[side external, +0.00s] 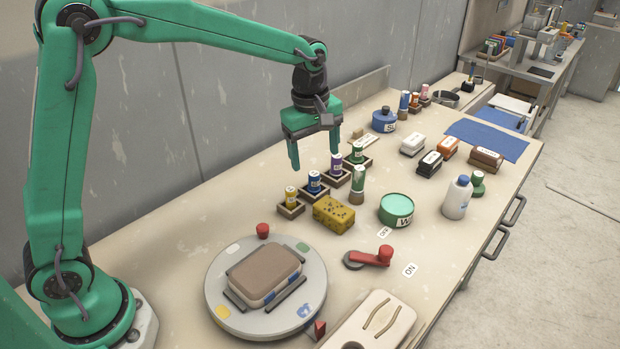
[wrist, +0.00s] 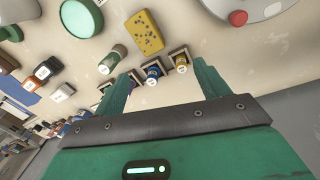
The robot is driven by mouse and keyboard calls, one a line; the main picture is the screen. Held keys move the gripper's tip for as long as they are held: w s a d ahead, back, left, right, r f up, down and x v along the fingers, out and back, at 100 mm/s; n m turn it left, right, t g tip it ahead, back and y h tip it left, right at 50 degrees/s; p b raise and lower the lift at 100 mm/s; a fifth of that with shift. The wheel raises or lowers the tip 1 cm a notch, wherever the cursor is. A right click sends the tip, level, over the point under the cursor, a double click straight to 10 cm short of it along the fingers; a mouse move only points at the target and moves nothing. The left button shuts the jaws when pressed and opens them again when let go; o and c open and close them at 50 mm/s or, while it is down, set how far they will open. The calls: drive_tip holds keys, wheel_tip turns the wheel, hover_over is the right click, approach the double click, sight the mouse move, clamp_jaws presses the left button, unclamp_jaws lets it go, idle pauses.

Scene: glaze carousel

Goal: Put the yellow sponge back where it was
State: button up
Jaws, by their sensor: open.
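The yellow sponge (side external: 333,214) with dark spots lies on the bench, between the row of small bottles and the green tub. It also shows in the wrist view (wrist: 145,32), beyond my fingertips. My gripper (side external: 313,159) is open and empty. It hangs above the bench, over the back side of the bottle row, apart from the sponge. In the wrist view its two green fingers (wrist: 162,78) are spread wide, with bottles seen between them.
Bottles in square holders, including a yellow one (side external: 291,198) and a blue one (side external: 314,184), stand behind the sponge. A green tub (side external: 396,210) is right of it. A turntable (side external: 222,312) with a brown-topped block and a red lever (side external: 376,257) are in front.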

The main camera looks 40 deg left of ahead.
drive_tip(key=s+a+r+m+t, duration=0.1)
drive_tip(key=s+a+r+m, duration=0.1)
drive_tip(key=s+r+m, duration=0.35)
drive_tip(key=s+a+r+m+t, duration=0.1)
drive_tip(key=s+a+r+m, duration=0.15)
drive_tip(key=s, duration=0.55)
drive_tip(key=s+a+f+m+t, duration=0.2)
drive_tip(key=s+m, duration=0.4)
drive_tip(key=s, duration=0.5)
drive_tip(key=shift+s+a+m+t, duration=0.3)
drive_tip(key=shift+s, duration=0.1)
